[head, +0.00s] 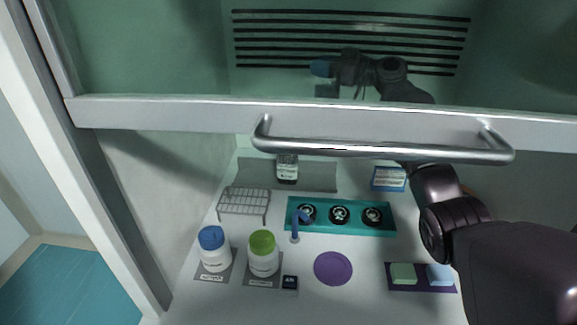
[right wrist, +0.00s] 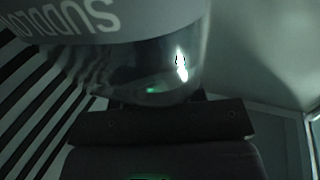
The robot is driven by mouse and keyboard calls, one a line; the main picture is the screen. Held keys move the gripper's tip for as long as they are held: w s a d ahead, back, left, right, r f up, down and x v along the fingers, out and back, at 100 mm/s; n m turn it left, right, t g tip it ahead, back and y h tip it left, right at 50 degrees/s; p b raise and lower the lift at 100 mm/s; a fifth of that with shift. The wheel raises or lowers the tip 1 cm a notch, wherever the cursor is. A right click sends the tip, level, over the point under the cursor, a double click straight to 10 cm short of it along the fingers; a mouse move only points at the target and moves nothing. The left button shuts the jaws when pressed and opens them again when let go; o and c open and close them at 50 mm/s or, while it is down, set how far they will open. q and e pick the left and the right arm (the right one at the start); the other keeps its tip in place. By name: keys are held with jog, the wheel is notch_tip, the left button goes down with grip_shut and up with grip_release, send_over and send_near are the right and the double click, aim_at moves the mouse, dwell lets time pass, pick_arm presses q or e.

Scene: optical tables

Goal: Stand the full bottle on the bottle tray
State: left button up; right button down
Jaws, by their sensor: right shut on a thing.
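My right gripper (head: 338,72) is raised behind the sash glass, near the back wall. It is shut on a bottle with a blue cap (head: 320,68); glass and gripper hide much of its body. In the right wrist view, the held bottle (right wrist: 150,75) fills the top, clear and shiny with a pale label band whose lettering is upside down. A grey mat (head: 318,176), perhaps the bottle tray, lies at the back of the worktop below. A dark bottle with a white label (head: 287,170) stands on it. My left gripper is not in view.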

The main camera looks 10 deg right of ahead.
notch_tip(320, 180, down, 6)
jog(key=shift+s+f, duration=0.1)
jog(key=shift+s, duration=0.05)
notch_tip(320, 180, down, 8)
jog(key=shift+f, duration=0.85)
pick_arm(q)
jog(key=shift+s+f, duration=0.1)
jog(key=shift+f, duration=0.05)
pick_arm(e)
notch_tip(320, 180, down, 4)
jog(key=shift+r, duration=0.2)
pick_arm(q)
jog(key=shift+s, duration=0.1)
